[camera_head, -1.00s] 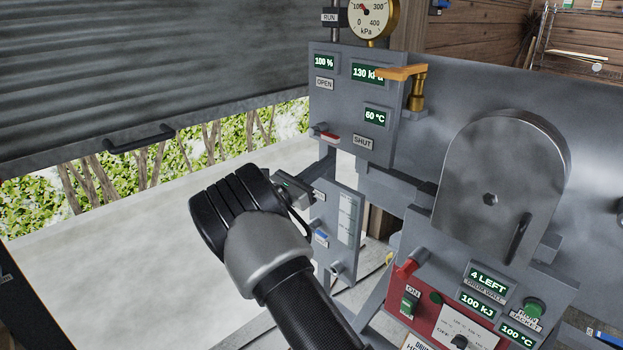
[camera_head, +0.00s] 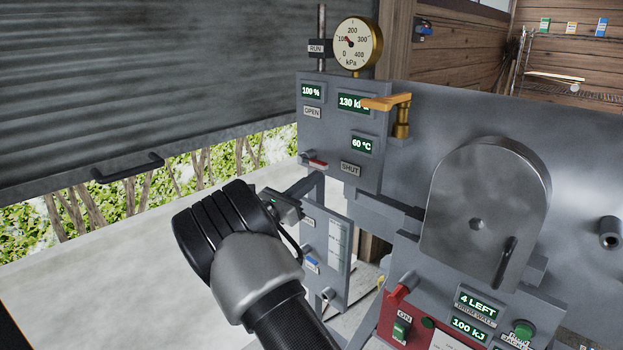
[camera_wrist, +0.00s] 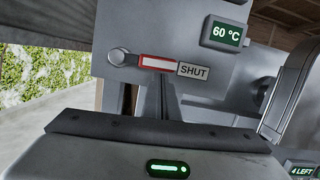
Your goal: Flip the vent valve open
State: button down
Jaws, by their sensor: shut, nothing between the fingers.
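A lever with a red grip (camera_head: 318,164) sits at the lower left of the upper grey panel (camera_head: 333,135). It lies level, pointing right at the SHUT label (camera_head: 351,170); the OPEN label (camera_head: 312,112) is above it. The wrist view shows its round pivot and red-and-white grip (camera_wrist: 158,64) beside the SHUT label (camera_wrist: 193,71). No label naming the vent is legible. My gripper (camera_head: 288,205) is shut and empty, below and left of the lever and apart from it. Its fingertips are hard to make out; the wrist view shows mainly its body.
A brass lever (camera_head: 385,103) and a pressure gauge (camera_head: 355,44) are at the panel's top. A lower panel (camera_head: 327,255) with a blue-gripped lever (camera_head: 312,262) stands beside my gripper. A drum with a round-topped front (camera_head: 485,200) is at right, a shutter (camera_head: 140,90) at left.

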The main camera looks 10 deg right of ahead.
jog(key=shift+r+p, duration=0.25)
jog(key=shift+p, duration=0.15)
jog(key=r+n+p, duration=0.1)
jog(key=p, duration=0.1)
jog(key=r+n+p, duration=0.1)
jog(key=n+p, duration=0.1)
jog(key=shift+s+d+r+t+y+p, duration=0.1)
jog(key=shift+s+r+t+y+p, duration=0.1)
jog(key=shift+t+y+p, duration=0.15)
jog(key=n+p, duration=0.1)
jog(key=r+n+p, duration=0.1)
jog(key=p, duration=0.1)
jog(key=shift+r+t+y, duration=0.1)
jog(key=shift+t+y, duration=0.15)
notch_tip(320, 180, up, 4)
jog(key=r+n+y+p, duration=0.1)
jog(key=n+y+p, duration=0.2)
jog(key=n+p, duration=0.7)
send_over(313, 167)
jog(key=p+v, duration=0.1)
jog(key=v, duration=0.2)
jog(key=w, duration=0.1)
jog(key=w+a+r+p, duration=0.1)
jog(key=shift+w+a+r+m+t, duration=0.2)
jog(key=shift+w+m+t, duration=0.15)
jog(key=shift+m+t, duration=0.05)
jog(key=shift+w+a+r, duration=0.1)
jog(key=shift+r, duration=0.1)
